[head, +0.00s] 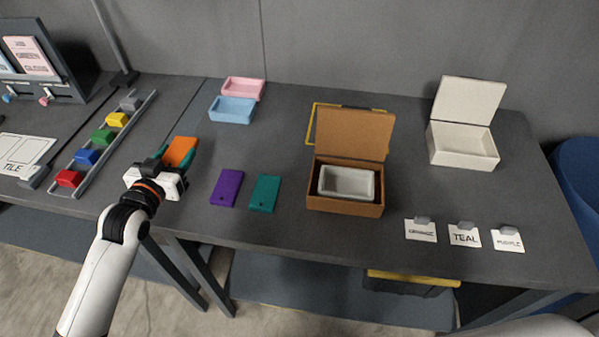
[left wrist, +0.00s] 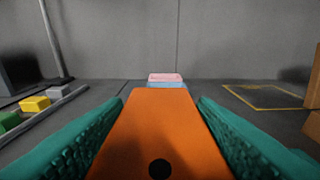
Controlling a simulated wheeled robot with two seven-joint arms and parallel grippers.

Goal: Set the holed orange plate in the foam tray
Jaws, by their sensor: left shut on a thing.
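The orange plate (head: 180,151) is between the fingers of my left gripper (head: 166,166), left of the middle of the table. In the left wrist view the plate (left wrist: 158,125) lies flat between two teal finger pads, its dark round hole near the lower edge. My left gripper is shut on it. A pale grey-white tray (head: 347,195), which looks like the foam tray, sits inside an open brown box (head: 340,206) right of the middle. The tray looks empty. My left gripper is well to the left of the box. My right gripper is not in view.
A purple plate (head: 227,187) and a teal plate (head: 265,194) lie between my gripper and the box. Blue (head: 232,110) and pink (head: 245,88) trays stand behind. A rail of coloured blocks (head: 103,137) is left. A white open box (head: 465,143) and label cards (head: 464,235) are right.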

